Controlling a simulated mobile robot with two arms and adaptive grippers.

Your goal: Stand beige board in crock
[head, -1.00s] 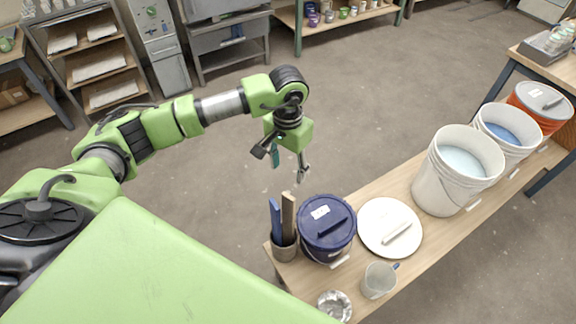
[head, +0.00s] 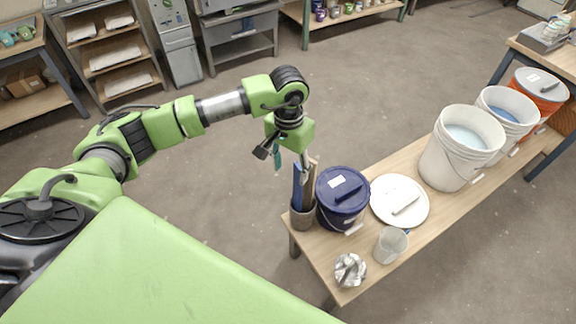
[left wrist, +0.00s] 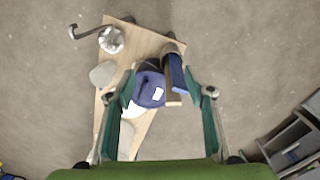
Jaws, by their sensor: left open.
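The tan-beige board (head: 312,181) stands upright beside a blue board (head: 298,188) in the grey-brown crock (head: 302,218) at the bench's near left end. My left gripper (head: 290,161) is open and empty, pointing down above and slightly left of the boards. In the left wrist view, the beige board's end (left wrist: 174,104) and the blue board (left wrist: 176,73) appear between the spread fingers (left wrist: 160,88), nearer the right finger. The crock (left wrist: 173,48) shows beyond them. No contact is clear. My right gripper is out of view.
A dark blue lidded bucket (head: 343,205) stands close right of the crock. A white lid (head: 400,200), clear jug (head: 390,245) and metallic container (head: 349,270) are near. Several buckets, including a white one (head: 455,155), line the bench's far end.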

